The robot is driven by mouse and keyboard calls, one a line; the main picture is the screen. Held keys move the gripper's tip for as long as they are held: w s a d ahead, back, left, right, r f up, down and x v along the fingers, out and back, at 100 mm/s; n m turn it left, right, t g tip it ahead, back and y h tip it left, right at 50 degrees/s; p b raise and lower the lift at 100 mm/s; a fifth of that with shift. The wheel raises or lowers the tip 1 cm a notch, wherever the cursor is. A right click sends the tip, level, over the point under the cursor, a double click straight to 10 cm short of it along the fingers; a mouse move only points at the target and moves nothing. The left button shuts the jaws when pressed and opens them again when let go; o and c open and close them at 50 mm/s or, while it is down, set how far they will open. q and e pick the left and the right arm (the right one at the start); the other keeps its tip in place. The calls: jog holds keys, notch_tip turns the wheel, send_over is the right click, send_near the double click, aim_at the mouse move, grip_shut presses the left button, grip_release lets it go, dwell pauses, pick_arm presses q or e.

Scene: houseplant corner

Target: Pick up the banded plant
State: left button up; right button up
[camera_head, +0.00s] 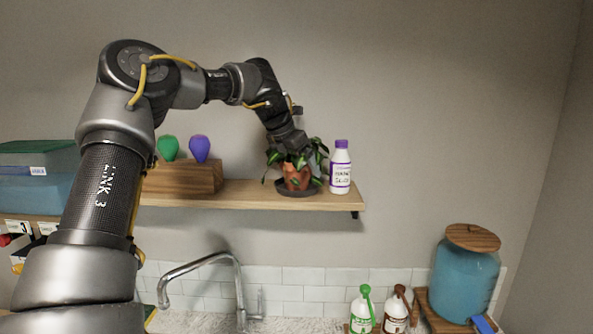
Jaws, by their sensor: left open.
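A potted plant (296,176) with green leaves and a terracotta-coloured pot stands on a dark saucer (300,192) on the wooden shelf. I cannot make out a band on the pot. My left gripper (299,156) is open, pointing down at the top of the plant, among its leaves. The leaves and the gripper hide each other in part, so I cannot tell whether the fingers touch the plant. My right gripper is not in view.
On the shelf (240,195), a white bottle with a purple cap (340,168) stands close right of the plant. A wooden block (185,178) with green and purple bulb-shaped items is at left.

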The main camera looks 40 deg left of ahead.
pick_arm(q)
jog(key=shift+w+a+f, duration=0.15)
jog(key=shift+w+f, duration=0.2)
jog(key=shift+f, duration=0.1)
jog(key=shift+s+r, duration=0.15)
jog(key=shift+s, duration=0.05)
jog(key=c, duration=0.6)
jog(key=shift+w, duration=0.1)
jog(key=c, duration=0.5)
